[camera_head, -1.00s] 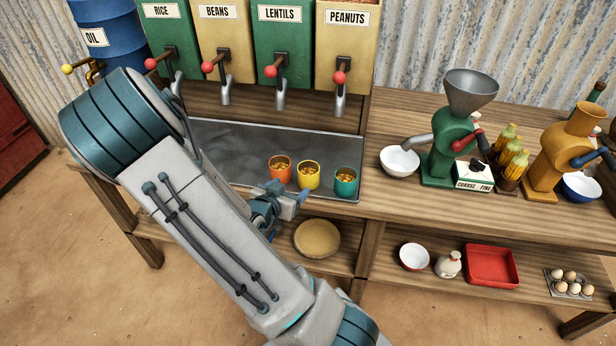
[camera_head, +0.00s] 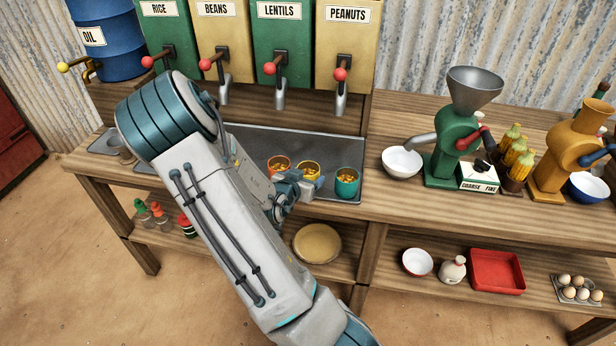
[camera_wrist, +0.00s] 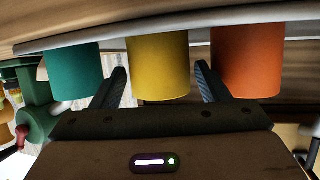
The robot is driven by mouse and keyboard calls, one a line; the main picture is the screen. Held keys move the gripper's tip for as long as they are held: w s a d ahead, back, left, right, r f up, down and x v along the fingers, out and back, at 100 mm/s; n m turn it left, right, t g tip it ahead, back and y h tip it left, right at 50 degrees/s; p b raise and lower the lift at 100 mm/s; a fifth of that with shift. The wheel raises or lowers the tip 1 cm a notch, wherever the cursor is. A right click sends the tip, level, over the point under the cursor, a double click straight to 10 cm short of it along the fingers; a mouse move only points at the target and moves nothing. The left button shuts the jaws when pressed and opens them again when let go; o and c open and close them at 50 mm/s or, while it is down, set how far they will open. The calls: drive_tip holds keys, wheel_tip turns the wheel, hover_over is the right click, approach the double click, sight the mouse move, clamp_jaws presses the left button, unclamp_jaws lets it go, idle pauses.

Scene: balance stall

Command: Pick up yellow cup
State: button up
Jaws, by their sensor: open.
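The yellow cup (camera_head: 308,169) stands on the grey metal tray between the orange cup (camera_head: 278,165) and the teal cup (camera_head: 347,182). All three hold yellowish pieces. My gripper (camera_head: 312,185) is just in front of the yellow cup and hides its lower part in the head view. In the wrist view, which is upside down, the yellow cup (camera_wrist: 158,66) is centred between the two fingers of my open gripper (camera_wrist: 162,80). The teal cup (camera_wrist: 74,72) is left of the fingers and the orange cup (camera_wrist: 247,60) is right of them. I cannot tell whether a finger touches a cup.
Dispensers with taps (camera_head: 281,95) hang over the back of the metal tray (camera_head: 335,140). A white bowl (camera_head: 402,162) and a green grinder (camera_head: 452,150) stand to the right. A round pie-like dish (camera_head: 317,243) sits on the shelf below.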

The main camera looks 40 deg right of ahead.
drive_tip(key=shift+x, duration=1.35)
drive_tip(key=c, duration=0.8)
drive_tip(key=shift+r, duration=0.1)
